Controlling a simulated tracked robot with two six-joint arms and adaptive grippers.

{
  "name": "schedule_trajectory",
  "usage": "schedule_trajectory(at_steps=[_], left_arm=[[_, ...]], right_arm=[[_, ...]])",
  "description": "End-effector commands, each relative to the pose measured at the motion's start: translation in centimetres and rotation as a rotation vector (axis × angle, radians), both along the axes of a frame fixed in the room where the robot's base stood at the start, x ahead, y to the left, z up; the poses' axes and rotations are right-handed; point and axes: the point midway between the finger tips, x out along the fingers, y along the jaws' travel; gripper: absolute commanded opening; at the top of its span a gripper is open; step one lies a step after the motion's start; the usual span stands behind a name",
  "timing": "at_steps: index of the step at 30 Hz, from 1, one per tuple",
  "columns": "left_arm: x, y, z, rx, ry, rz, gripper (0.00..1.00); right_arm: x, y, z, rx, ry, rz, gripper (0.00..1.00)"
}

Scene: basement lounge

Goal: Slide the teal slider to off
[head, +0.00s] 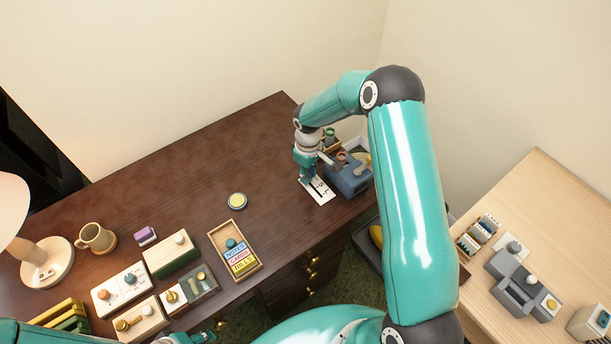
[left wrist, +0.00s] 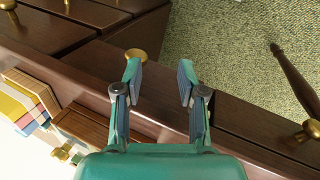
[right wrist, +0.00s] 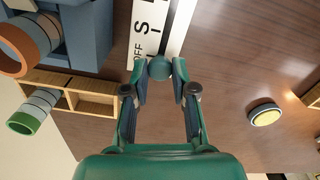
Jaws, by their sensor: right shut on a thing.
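The teal slider knob (right wrist: 160,67) is a round ball on a white panel (right wrist: 143,30) with black lettering, and "OFF" reads near the knob. The panel (head: 321,193) lies on the dark desk in the head view. My right gripper (right wrist: 160,82) points down at the panel and is shut on the knob, one finger on each side. In the head view the right gripper (head: 306,174) hides the knob. My left gripper (left wrist: 160,80) is open and empty above the desk's front edge and drawers.
A blue-grey caddy (head: 347,180) stands close to the right of the panel. A round yellow-topped tin (head: 237,201) and a wooden tray with labelled blocks (head: 256,271) lie to its left. Several switch boxes, a mug (head: 97,238) and a lamp (head: 47,264) fill the desk's left.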

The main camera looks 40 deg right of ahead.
Motion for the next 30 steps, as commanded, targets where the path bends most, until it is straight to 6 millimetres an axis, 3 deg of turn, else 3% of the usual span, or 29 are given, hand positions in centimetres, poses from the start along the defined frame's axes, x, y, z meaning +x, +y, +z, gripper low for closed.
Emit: schedule_trajectory(at_steps=[5, 6, 10, 22, 30], left_arm=[[0.0, 0.0, 0.0, 0.000, 0.000, -0.001, 0.40], [0.0, 0.0, 0.0, 0.000, 0.000, -0.001, 0.40], [0.0, 0.0, 0.0, 0.000, 0.000, -0.001, 0.40], [0.0, 0.0, 0.1, 0.000, 0.000, 0.000, 0.40], [0.0, 0.0, 0.1, 0.000, 0.000, 0.000, 0.40]], right_arm=[[0.6, -0.1, 0.3, -0.003, -0.023, -0.002, 0.00], [0.6, -0.1, 0.3, -0.003, -0.024, -0.002, 0.31], [0.5, -0.1, 0.3, -0.003, -0.020, -0.003, 0.51], [0.3, -0.1, 0.7, -0.001, -0.015, -0.004, 0.51], [0.4, -0.1, 4.9, -0.002, -0.018, -0.004, 0.51]])
